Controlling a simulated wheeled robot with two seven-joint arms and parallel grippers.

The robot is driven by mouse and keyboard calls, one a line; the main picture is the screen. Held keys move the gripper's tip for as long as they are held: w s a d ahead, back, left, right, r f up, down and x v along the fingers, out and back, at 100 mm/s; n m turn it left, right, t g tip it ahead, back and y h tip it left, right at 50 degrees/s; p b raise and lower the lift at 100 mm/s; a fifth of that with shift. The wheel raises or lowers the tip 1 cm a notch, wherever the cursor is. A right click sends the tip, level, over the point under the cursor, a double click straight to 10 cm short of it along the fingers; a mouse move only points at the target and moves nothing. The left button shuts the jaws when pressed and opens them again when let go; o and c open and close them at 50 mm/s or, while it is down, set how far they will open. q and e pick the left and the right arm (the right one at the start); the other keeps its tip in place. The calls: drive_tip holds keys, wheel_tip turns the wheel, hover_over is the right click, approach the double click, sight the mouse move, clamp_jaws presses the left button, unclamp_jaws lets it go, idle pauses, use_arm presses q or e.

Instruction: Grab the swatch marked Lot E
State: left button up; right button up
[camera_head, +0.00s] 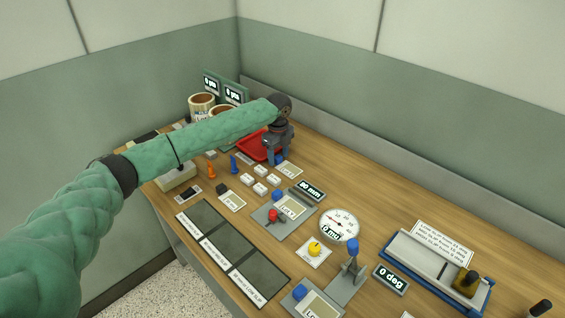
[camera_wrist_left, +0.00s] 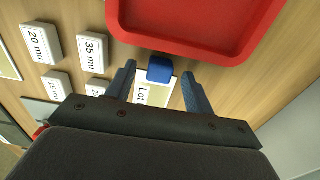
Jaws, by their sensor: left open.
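A swatch with a pale card (camera_wrist_left: 154,94) and a blue grip block (camera_wrist_left: 160,67) lies on the table under my left gripper (camera_wrist_left: 158,73). Its label reads "Lot", but the letter is hidden by the gripper body. The swatch card also shows in the head view (camera_head: 289,170). My left gripper (camera_head: 278,157) is open and points down, with one finger on each side of the blue block. Whether the fingers touch the block cannot be told. My right gripper is out of view.
A red tray (camera_wrist_left: 195,45) lies right beside the blue block. White weights marked in mu (camera_wrist_left: 92,52) stand nearby. Other lot swatches lie on a grey stand (camera_head: 291,206) and at the front edge (camera_head: 318,304). Dark mats (camera_head: 228,244), a dial (camera_head: 340,222) and a blue-edged fixture (camera_head: 430,268) occupy the table.

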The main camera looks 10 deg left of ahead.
use_arm(q)
drive_tip(key=shift+f, duration=0.15)
drive_tip(key=shift+c, duration=0.6)
drive_tip(key=c, duration=0.9)
